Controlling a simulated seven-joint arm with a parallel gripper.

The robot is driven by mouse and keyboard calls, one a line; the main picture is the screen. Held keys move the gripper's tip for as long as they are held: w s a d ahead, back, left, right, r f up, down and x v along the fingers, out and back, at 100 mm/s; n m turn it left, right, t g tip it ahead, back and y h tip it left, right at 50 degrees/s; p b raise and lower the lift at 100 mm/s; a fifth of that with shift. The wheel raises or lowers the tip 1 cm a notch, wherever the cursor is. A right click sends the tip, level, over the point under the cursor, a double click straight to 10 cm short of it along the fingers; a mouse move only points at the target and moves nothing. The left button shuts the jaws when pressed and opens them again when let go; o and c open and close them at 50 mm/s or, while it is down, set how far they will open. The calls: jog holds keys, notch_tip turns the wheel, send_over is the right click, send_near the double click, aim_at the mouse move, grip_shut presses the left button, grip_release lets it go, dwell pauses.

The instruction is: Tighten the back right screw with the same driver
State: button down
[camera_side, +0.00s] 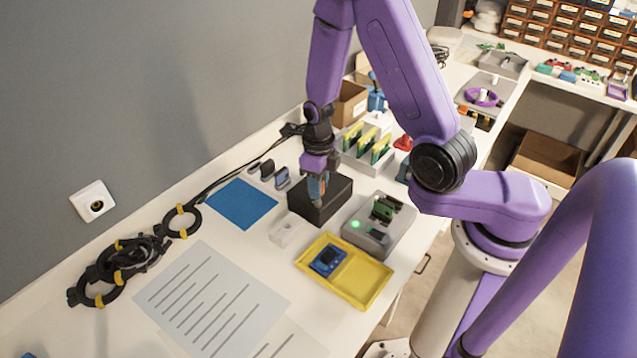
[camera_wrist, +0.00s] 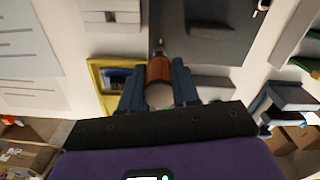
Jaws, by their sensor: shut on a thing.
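My gripper (camera_side: 318,190) is shut on a driver and points down over a black box (camera_side: 337,205) in the middle of the bench. In the wrist view, the driver's brown-orange handle (camera_wrist: 159,71) sits between my two blue-grey fingers, and its thin metal shaft (camera_wrist: 158,46) points toward a dark grey surface (camera_wrist: 230,45). I cannot tell whether the tip touches anything. No screw can be made out in either view.
A grey device (camera_side: 388,232) with a green light stands right of the black box. A yellow tray (camera_side: 366,283) holding a blue device (camera_side: 328,260) is in front. A blue mat (camera_side: 241,204), a white block (camera_side: 284,232) and coiled cables (camera_side: 120,262) lie left. A rack of boards (camera_side: 365,152) stands behind.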

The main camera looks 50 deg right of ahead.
dwell(0.3)
jog(key=shift+r, duration=2.25)
